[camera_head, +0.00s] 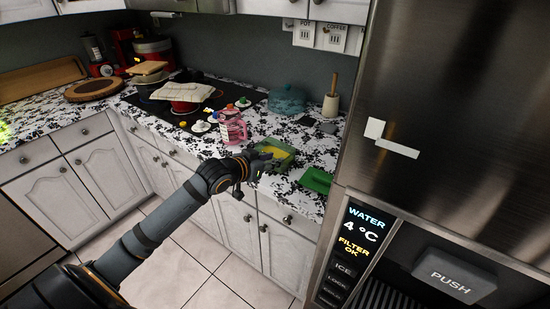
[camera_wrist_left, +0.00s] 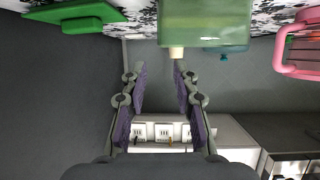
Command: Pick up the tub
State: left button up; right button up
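The tub (camera_head: 276,152) is a green see-through box with something yellow inside. It stands on the patterned counter near the front edge. It shows upside down at the top of the left wrist view (camera_wrist_left: 204,25). My left gripper (camera_head: 265,162) is at the front of the tub and overlaps its near side in the head view. In the left wrist view my left gripper (camera_wrist_left: 160,70) has its fingers apart with nothing held between them. The tub lies past the fingertips, a little to the right. I cannot tell whether they touch. My right gripper is not in view.
A green lid or board (camera_head: 316,180) lies to the tub's right. A pink jug (camera_head: 231,127) stands close on its left. A blue pot (camera_head: 287,98) and a crock with a wooden handle (camera_head: 331,104) stand behind. The refrigerator (camera_head: 455,110) bounds the right side.

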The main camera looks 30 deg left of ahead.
aim_at(290, 156)
pick_arm(q)
jog(key=x, duration=0.5)
jog(key=shift+r, duration=0.15)
jog(key=shift+f+p+x, duration=0.15)
jog(key=shift+p+x, duration=0.1)
jog(key=shift+x, duration=1.2)
jog(key=shift+f+p+x, duration=0.15)
jog(key=shift+p+x, duration=0.1)
jog(key=shift+x, duration=1.2)
jog(key=shift+s, duration=0.3)
jog(key=shift+c, duration=0.8)
jog(key=shift+d, duration=0.1)
grip_shut()
jog(key=shift+r, duration=0.1)
